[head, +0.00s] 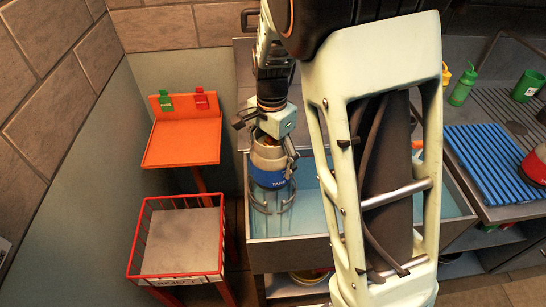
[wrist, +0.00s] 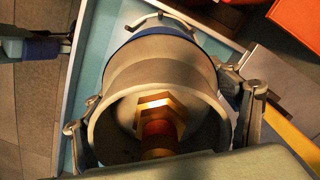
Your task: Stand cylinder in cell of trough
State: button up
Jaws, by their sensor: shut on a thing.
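The cylinder (head: 272,179) is grey with a blue lettered band. It looks roughly upright in the head view. In the wrist view the cylinder (wrist: 155,72) shows its collar around a brass valve. My gripper (head: 271,157) is shut on the cylinder near its top, with a finger on either side in the wrist view. The trough (head: 292,252) is a grey-walled basin with a pale blue inside. A wire cell (head: 271,210) at its left end shows around and below the cylinder's lower part. I cannot tell whether the cylinder touches the trough floor.
An orange stand (head: 180,145) with green and red tags and a red wire basket (head: 143,240) stand left of the trough. A ribbed blue mat (head: 492,165) and a green bottle (head: 463,85) are on the counter at right. My arm hides the trough's middle.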

jog(key=shift+r, duration=0.1)
jog(key=shift+f+b, duration=1.35)
jog(key=shift+f, duration=1)
jog(key=shift+f, duration=0.2)
notch_tip(320, 180, down, 14)
jog(key=b, duration=0.9)
jog(key=shift+r, duration=0.2)
dwell(0.8)
jog(key=o, duration=1.8)
jog(key=shift+r, duration=0.1)
notch_tip(320, 180, up, 14)
jog(key=p, duration=1.1)
jog(key=shift+p, duration=0.35)
